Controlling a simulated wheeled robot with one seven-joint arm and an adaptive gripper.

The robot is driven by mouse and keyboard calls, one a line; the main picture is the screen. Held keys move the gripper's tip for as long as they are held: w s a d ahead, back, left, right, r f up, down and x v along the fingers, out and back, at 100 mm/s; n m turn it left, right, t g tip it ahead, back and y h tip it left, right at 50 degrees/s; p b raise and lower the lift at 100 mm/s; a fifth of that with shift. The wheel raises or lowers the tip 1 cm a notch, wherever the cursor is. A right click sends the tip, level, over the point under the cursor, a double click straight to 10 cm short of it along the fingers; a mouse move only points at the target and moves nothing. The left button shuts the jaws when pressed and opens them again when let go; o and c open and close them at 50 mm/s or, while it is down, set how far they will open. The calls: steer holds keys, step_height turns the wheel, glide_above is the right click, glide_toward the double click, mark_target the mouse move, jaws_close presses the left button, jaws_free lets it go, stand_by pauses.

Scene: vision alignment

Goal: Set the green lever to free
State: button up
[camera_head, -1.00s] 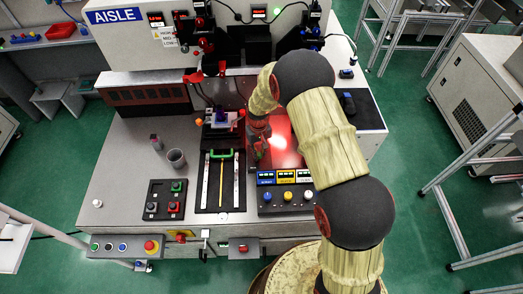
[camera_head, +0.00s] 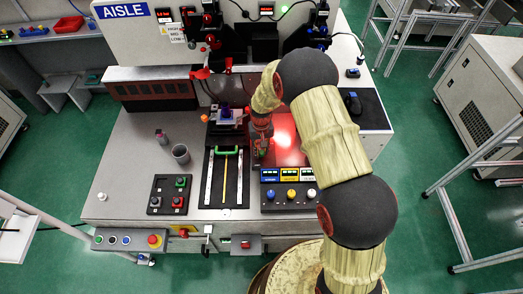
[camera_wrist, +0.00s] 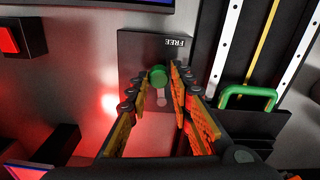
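The green lever (camera_wrist: 158,78) has a round green knob and stands at a grey plate (camera_wrist: 140,47) in the wrist view. The plate bears the word FREE, upside down, near its upper right. A pale slot shows just below the knob. My gripper (camera_wrist: 153,86) is open, with one finger left and one right of the knob. I cannot tell whether either finger touches it. In the head view my gripper (camera_head: 262,150) is over the bench, right of the rail unit, and the lever cannot be made out there.
A green U-shaped handle (camera_wrist: 248,95) sits right of my gripper on the rail unit (camera_head: 209,180). A button box (camera_head: 288,194) is in front and a red-and-green button box (camera_head: 169,194) to the left. A grey cup (camera_head: 181,153) stands on the bench (camera_head: 125,165).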

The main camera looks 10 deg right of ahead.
mark_target(261, 152)
steer(key=o, duration=0.4)
steer(key=shift+c, duration=0.2)
steer(key=shift+r, duration=0.1)
step_height(261, 152, up, 12)
stand_by(0.4)
steer(key=shift+s, duration=0.1)
steer(key=s+d+r+t, duration=0.2)
steer(key=s+r, duration=1.2)
steer(key=s, duration=0.1)
steer(key=s+d+r+t, duration=0.3)
steer(key=s+r, duration=1.2)
steer(key=s, duration=0.1)
steer(key=shift+d+r+n+t, duration=0.15)
steer(key=shift+r+n+t, duration=0.15)
